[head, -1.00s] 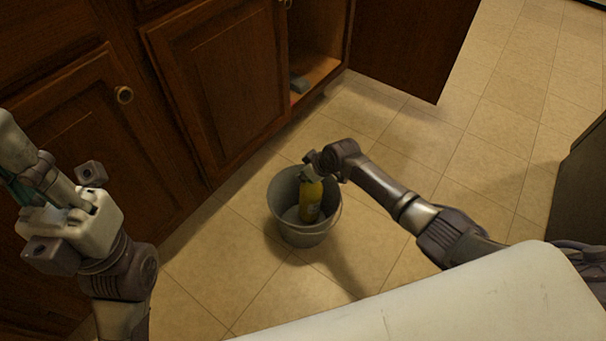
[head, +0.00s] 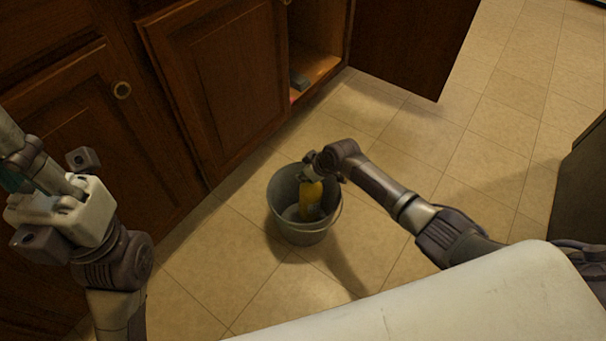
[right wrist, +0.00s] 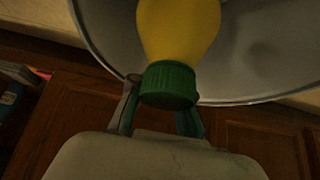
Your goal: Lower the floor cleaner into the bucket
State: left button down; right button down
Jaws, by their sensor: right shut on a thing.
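The floor cleaner is a yellow bottle (head: 311,198) with a green cap (right wrist: 168,84). In the head view its lower part is inside the grey bucket (head: 301,237), which stands on the floor. The bucket's rim and inner wall also show in the right wrist view (right wrist: 265,45). My right gripper (head: 313,171) is shut on the bottle near its cap, above the bucket opening. Whether the bottle touches the bucket's bottom is hard to tell. My left gripper (head: 62,198) is at the left of the head view, open and empty, away from the bucket.
Brown wooden cabinets (head: 215,85) stand behind and left of the bucket. One cabinet door (head: 415,45) hangs open, and a small grey item (head: 299,82) lies inside. A dark appliance or cabinet (head: 582,195) stands at the far right. The tiled floor around the bucket is clear.

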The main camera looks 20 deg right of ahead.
jog(key=shift+w+f+b, duration=0.1)
jog(key=shift+f+b, duration=0.55)
jog(key=shift+f, duration=0.1)
dwell(0.5)
jog(key=c, duration=1)
grip_release()
jog(key=shift+f, duration=0.15)
jog(key=v, duration=1.2)
